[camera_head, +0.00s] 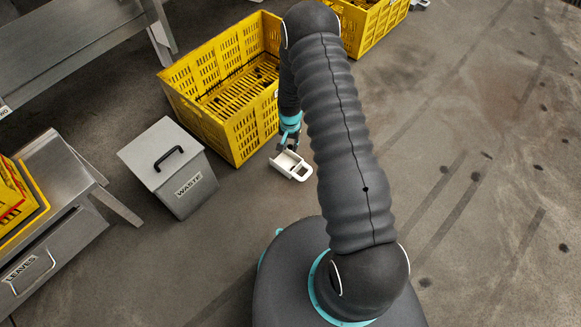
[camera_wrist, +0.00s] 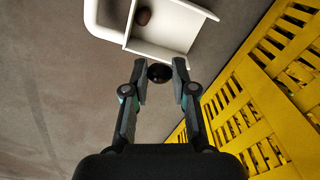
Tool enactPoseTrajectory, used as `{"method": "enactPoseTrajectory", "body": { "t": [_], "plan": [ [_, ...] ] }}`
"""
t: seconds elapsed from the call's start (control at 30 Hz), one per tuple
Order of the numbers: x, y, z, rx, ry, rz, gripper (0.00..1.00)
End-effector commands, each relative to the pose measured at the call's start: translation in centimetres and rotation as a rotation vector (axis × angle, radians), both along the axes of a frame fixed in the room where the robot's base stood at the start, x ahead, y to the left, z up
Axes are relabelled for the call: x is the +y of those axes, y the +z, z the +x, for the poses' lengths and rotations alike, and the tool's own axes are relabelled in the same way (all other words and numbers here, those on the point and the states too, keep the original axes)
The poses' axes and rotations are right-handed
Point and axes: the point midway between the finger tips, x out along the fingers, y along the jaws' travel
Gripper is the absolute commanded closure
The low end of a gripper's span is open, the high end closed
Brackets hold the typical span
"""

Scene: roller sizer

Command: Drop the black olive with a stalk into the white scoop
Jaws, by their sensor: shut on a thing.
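My gripper (camera_wrist: 160,78) is shut on a dark, shiny, round black olive (camera_wrist: 159,73), held between the fingertips in the wrist view. No stalk can be made out on it. The white scoop (camera_wrist: 172,52) is just beyond the fingertips, at the top of that view. One brownish olive (camera_wrist: 143,16) lies inside it. The held olive appears at the scoop's near edge; its height above it cannot be told. In the head view the white scoop (camera_head: 283,169) is right below my gripper (camera_head: 288,147), and the held olive is too small to make out.
A yellow slatted crate (camera_head: 222,135) stands beside the scoop; it also shows at right in the wrist view (camera_wrist: 262,110). A grey lidded waste bin (camera_head: 180,200) stands to the left. Another yellow crate (camera_head: 375,30) is behind my arm.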

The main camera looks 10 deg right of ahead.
Motion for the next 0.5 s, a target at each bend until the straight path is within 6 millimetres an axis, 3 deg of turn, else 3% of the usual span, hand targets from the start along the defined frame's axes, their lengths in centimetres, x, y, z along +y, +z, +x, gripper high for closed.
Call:
{"method": "enactPoseTrajectory", "body": {
  "t": [0.5],
  "plan": [
    [-0.1, -4.9, -0.1, 0.001, 0.000, 0.000, 0.86]
  ]
}}
